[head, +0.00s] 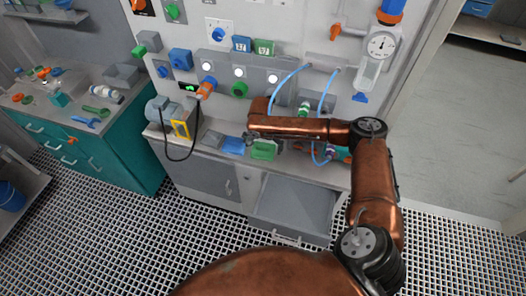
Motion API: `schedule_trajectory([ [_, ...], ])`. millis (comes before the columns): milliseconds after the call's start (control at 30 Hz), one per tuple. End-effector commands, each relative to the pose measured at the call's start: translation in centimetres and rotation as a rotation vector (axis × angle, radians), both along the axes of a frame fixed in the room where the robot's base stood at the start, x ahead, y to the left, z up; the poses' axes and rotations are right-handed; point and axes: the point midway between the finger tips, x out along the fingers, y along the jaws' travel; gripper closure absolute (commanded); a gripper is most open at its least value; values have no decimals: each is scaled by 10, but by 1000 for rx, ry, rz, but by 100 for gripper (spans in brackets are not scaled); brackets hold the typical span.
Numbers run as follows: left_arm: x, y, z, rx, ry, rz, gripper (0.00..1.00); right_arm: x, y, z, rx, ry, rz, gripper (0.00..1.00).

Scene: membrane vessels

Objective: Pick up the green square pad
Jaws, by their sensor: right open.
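A green pad (264,151) lies on the narrow counter below the wall panel, close to its front edge. My right arm reaches in from the right, above the counter. My right gripper (249,141) is at the arm's left end, small and dark, just left of and above the green pad; it is open. The view is too small to tell how far it is from the pad. My left gripper is not in view.
A blue pad (234,145) and a grey pad (212,139) lie left of the green one. An open grey drawer (297,204) juts out below the counter. Blue hoses (325,92) hang from the panel on the right. A teal cabinet (125,150) stands left.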

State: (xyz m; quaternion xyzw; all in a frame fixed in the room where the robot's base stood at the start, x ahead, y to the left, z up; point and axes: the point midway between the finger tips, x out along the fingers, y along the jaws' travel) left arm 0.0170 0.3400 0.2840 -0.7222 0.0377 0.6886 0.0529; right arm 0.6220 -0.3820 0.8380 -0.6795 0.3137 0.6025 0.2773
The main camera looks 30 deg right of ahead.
Motion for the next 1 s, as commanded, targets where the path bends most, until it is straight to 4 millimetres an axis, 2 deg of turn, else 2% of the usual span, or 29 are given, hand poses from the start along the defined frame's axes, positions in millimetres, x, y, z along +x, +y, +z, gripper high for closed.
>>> schedule_trajectory([
  [133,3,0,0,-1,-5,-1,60,0,0,1,1,-1,0,6],
  [800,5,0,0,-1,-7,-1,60,0,0,1,0,0,0,51],
  [1000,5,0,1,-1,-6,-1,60,0,0,1,0,0,0,51],
])
